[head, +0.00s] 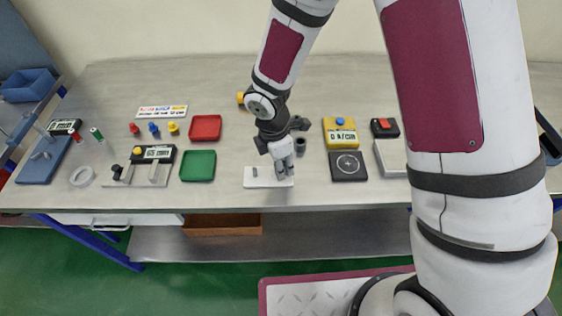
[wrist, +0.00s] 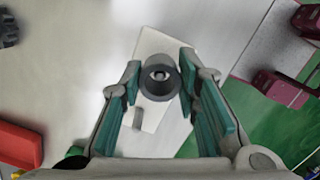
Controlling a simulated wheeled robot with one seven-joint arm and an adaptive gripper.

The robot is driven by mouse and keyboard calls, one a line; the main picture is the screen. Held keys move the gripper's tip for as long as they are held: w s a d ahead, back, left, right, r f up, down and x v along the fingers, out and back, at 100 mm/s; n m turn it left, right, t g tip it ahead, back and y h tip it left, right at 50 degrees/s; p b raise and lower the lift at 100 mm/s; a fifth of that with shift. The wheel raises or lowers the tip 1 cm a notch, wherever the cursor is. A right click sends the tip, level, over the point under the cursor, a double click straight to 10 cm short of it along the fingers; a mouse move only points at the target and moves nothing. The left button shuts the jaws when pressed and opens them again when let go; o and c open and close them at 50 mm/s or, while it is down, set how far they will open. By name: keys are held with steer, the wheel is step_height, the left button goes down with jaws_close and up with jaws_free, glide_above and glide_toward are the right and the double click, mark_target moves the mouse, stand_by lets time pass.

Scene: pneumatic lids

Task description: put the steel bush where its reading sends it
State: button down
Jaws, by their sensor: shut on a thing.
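My gripper (head: 284,172) points down over a white plate (head: 262,183) near the table's front edge. In the wrist view its fingers are shut on the steel bush (wrist: 149,92), a dark grey ring seen from above over the same plate. A pale round shape shows in its hole; I cannot tell whether the bush touches the plate. In the head view the fingers mostly hide it. A gauge (head: 157,153) at the left has a lit display that I cannot read surely. A yellow meter (head: 341,133) with a blue button shows what looks like "0 A/cm".
A red tray (head: 205,118) and a green tray (head: 198,179) lie left of my gripper. A printed card (head: 162,112) stands behind small coloured knobs. A dark square pad (head: 348,166) with a round mark lies right. A grey peg (head: 251,170) is on the plate.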

steer(key=shift+f+b, duration=0.4)
steer(key=shift+f, duration=0.6)
stand_by(0.5)
steer(key=c, duration=0.7)
jaws_free()
steer(key=shift+c, duration=0.2)
steer(key=shift+r, duration=0.1)
steer(key=shift+r+p, duration=1.25)
steer(key=shift+r, duration=2.2)
